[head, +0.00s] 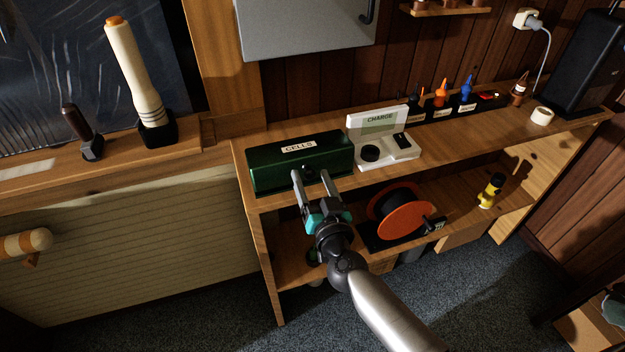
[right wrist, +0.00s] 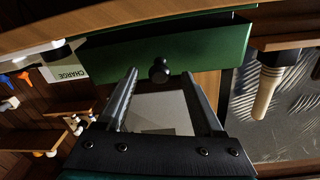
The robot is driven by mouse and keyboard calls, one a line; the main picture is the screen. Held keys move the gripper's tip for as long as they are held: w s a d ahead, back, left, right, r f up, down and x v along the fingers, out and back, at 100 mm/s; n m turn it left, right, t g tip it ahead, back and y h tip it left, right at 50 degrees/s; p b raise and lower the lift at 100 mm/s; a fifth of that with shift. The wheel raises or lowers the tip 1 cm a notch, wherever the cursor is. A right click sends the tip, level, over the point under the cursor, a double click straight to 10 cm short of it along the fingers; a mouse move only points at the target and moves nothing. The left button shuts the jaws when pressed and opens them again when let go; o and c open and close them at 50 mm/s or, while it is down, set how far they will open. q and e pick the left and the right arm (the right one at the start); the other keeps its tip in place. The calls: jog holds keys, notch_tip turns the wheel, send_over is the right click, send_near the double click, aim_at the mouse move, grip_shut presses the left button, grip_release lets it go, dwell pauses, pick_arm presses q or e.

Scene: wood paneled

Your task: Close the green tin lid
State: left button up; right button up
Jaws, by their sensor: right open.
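The green tin (head: 300,172), labelled CELLS, sits at the left end of the wooden shelf top. In the right wrist view its green panel (right wrist: 205,55) carries a small black knob (right wrist: 160,70). A dark band shows along the panel's edge; I cannot tell how far the lid stands open. My right gripper (head: 311,177) is open at the tin's front, its fingers pointing at it. In the right wrist view the knob appears between the fingertips, not gripped; contact cannot be told. My left gripper is not in view.
A white CHARGE box (head: 383,150) stands close to the tin's right. Small bottles (head: 441,95) and a black speaker (head: 583,65) are further right. A grey cabinet (head: 305,25) hangs above.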

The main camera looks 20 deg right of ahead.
grip_shut()
dwell(0.4)
jog(key=shift+a, duration=0.1)
dwell(0.8)
